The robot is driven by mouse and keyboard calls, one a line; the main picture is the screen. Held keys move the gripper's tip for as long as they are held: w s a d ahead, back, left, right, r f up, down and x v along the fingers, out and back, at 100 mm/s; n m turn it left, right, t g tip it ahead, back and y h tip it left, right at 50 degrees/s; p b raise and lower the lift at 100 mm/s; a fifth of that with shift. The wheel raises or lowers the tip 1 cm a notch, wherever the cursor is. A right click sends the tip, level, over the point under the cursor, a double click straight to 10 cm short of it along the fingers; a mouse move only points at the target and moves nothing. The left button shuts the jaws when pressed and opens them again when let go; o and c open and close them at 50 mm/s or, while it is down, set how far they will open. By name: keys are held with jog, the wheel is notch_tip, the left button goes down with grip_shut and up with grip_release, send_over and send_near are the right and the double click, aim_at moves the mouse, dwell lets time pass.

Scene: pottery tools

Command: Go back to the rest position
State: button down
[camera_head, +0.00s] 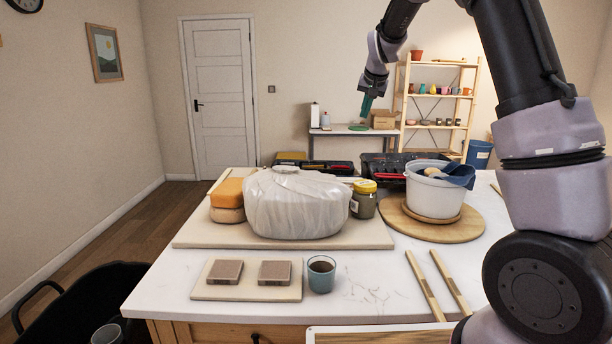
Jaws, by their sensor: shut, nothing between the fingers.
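My gripper (366,106) is raised in the air above the far side of the worktable. Its green fingers are together with nothing between them, pointing down. My arm comes in from the right, bends at the top of the picture and hangs down to the gripper. The worktable (150,290) is below it, and the gripper touches nothing.
On the table are a plastic-wrapped lump (297,205), orange sponge (228,191), jar (363,200), white bucket (432,196) on a round board, glass (321,275), tile board (246,292) and wooden sticks (424,287). Dark trays (315,167) lie at the back. Shelves (437,100) stand behind.

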jog(key=s+d+r+y, duration=0.1)
jog(key=s+d+r, duration=0.15)
jog(key=s, duration=0.45)
jog(key=s+d+r, duration=0.2)
jog(key=s+r, duration=0.2)
jog(key=s, duration=0.2)
jog(key=s+d+f, duration=0.1)
jog(key=s, duration=2.8)
jog(key=shift+s+d+f+m, duration=0.15)
jog(key=shift+s+f+m, duration=0.1)
jog(key=shift+m, duration=0.05)
